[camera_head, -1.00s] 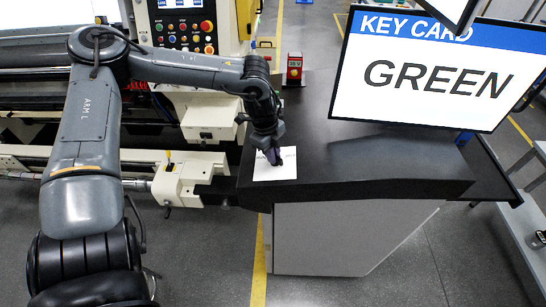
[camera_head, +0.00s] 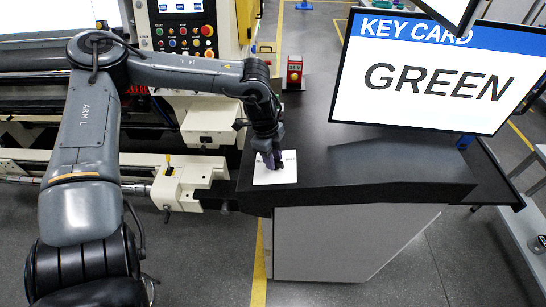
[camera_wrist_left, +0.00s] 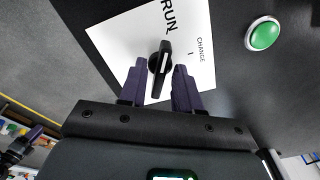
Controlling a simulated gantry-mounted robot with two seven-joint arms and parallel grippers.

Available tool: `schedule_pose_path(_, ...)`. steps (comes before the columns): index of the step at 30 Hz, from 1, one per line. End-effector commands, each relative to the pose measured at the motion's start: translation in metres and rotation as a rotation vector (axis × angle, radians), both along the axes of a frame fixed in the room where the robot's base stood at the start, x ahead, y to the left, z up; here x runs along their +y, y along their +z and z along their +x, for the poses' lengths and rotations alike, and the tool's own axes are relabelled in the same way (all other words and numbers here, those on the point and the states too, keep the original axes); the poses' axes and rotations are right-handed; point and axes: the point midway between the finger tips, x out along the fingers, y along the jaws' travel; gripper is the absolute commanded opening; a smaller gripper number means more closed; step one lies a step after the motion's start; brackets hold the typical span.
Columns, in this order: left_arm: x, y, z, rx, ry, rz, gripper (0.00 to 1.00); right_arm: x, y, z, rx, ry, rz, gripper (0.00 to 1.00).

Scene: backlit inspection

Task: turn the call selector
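The call selector (camera_wrist_left: 163,52) is a black knob with a white line on its grip. It sits on a white card (camera_wrist_left: 115,37) printed "RUN", "CHANGE" and "1". The card (camera_head: 287,178) also lies on the black counter top in the head view, where my gripper hides the knob. My left gripper (camera_wrist_left: 159,70) is open, with its two purple fingers on either side of the knob and gaps visible. It points down over the card in the head view (camera_head: 273,164). A small dark and purple part at the lower left of the wrist view looks like my right gripper (camera_wrist_left: 28,140).
A green button (camera_wrist_left: 263,33) is on the counter beside the card. A screen (camera_head: 430,75) reads "KEY CARD GREEN" above the counter (camera_head: 350,160). A small red box (camera_head: 294,72) stands at the counter's back left. The machine (camera_head: 185,30) is behind and left.

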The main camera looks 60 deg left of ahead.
Motion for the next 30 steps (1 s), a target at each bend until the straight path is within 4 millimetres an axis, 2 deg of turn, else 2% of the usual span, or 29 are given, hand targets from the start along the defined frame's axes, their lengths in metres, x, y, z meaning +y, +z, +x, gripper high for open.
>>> schedule_pose_path(9, 0.0, 0.0, 0.0, -0.001, -0.001, 0.001, 0.37, 0.002, 0.0, 0.0, 0.0, -0.005, 0.007, 0.43)
schedule_pose_path(14, 0.001, 0.008, 0.0, -0.002, -0.002, 0.001, 0.37, 0.002, 0.001, 0.0, 0.0, -0.006, 0.008, 0.43)
schedule_pose_path(19, 0.002, 0.028, -0.003, -0.005, -0.002, 0.0, 0.37, 0.002, 0.002, 0.0, 0.0, -0.006, 0.008, 0.43)
schedule_pose_path(30, 0.008, 0.087, -0.012, -0.003, -0.001, 0.002, 0.37, 0.0, 0.001, 0.0, 0.0, -0.001, 0.001, 0.43)
